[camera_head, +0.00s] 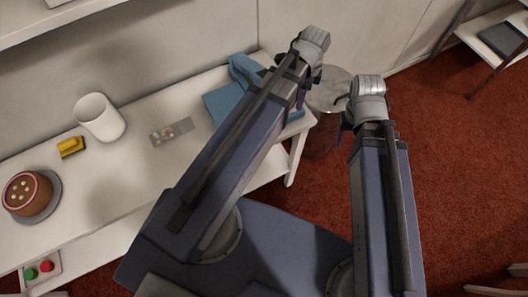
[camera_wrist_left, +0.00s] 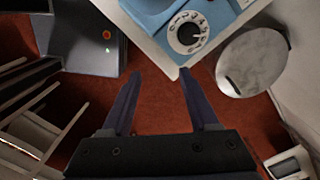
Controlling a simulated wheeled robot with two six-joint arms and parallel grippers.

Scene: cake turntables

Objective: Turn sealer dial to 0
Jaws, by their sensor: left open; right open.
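The blue sealer (camera_head: 222,104) sits at the right end of the white table, partly hidden behind my left arm. In the left wrist view the sealer (camera_wrist_left: 226,12) is at the top, cut off by the frame edge. My right gripper (camera_head: 345,125) is open, over the floor right of the table.
A round grey-white top (camera_wrist_left: 252,62) stands beside the table end. Red carpet (camera_head: 460,170) lies open at right.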

